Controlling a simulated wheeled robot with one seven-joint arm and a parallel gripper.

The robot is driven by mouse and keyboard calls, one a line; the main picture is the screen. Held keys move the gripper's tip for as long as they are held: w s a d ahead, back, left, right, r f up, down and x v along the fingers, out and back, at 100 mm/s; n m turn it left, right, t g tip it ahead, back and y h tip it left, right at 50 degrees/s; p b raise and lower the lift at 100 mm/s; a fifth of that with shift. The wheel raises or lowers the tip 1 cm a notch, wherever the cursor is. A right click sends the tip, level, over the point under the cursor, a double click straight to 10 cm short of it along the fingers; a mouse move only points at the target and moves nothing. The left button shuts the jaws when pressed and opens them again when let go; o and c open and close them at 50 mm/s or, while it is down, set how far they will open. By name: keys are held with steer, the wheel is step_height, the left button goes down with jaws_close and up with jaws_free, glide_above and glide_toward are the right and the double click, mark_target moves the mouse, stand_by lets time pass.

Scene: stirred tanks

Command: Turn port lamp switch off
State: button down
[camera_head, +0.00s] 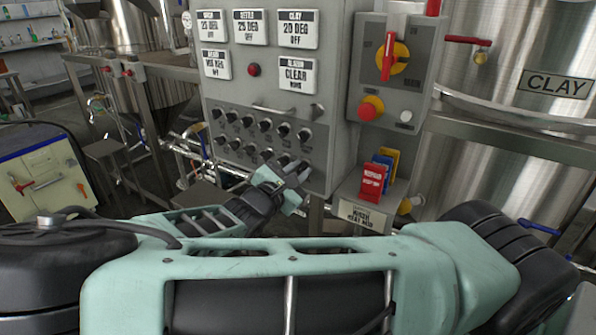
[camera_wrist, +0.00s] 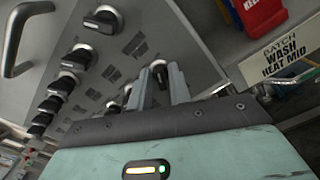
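Black rotary switches sit in two rows on the lower part of the grey control panel (camera_head: 325,88). Their small labels are too blurred to read, so I cannot tell by name which one is the port lamp switch. My gripper (camera_head: 299,178) is at the right end of the lower row and hides part of it. In the wrist view my gripper (camera_wrist: 161,78) has its two fingers apart, with one black switch knob (camera_wrist: 158,68) between or just beyond their tips. A gap shows between the fingers; I see no clear grip on the knob.
A grey box with a red and yellow main switch (camera_head: 391,60) is at the right of the panel. Below it are red, yellow and blue tags (camera_head: 373,180) in a holder. A bar handle (camera_head: 273,110) sticks out above the switches. A steel tank (camera_head: 520,45) stands right.

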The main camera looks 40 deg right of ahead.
steer(key=shift+r+n+p, duration=0.2)
steer(key=shift+n+p, duration=0.1)
steer(key=shift+p, duration=0.4)
steer(key=n+p, duration=0.1)
steer(key=p, duration=0.2)
steer(key=n+p, duration=0.2)
steer(key=p, duration=0.1)
steer(key=shift+r+n, duration=0.25)
steer(key=shift+n, duration=0.05)
steer(key=n+p, duration=0.4)
steer(key=p, duration=0.1)
steer(key=shift+w+f, duration=0.15)
steer(key=shift+f, duration=0.05)
steer(key=shift+a+f+n+p, duration=0.1)
steer(key=shift+f+n+p, duration=0.1)
steer(key=shift+n+p, duration=1.25)
steer(key=shift+n, duration=0.55)
steer(key=shift+b, duration=0.3)
steer(key=c, duration=1.5)
jaws_free()
